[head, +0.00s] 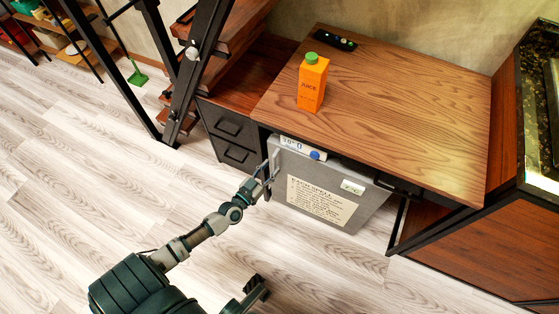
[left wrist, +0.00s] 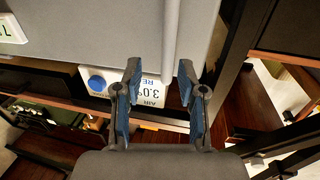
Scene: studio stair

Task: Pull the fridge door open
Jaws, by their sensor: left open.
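The small grey fridge (head: 362,205) stands under the wooden desk, its door (head: 283,219) closed as far as I can see. My left gripper (head: 271,168) is at the door's left edge, by the upright handle (head: 276,162). In the left wrist view my left gripper (left wrist: 160,75) is open, with the light grey handle (left wrist: 171,40) between its fingers, nearer the right one. I cannot tell whether they touch. A dark part of mine at the bottom edge may be my right gripper (head: 257,288).
An orange juice carton (head: 312,84) and a black remote (head: 335,39) are on the desk (head: 400,95). Dark drawers (head: 228,128) stand left of the fridge, beside the stair frame (head: 196,65). The pale wooden floor (head: 330,275) before the fridge is clear.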

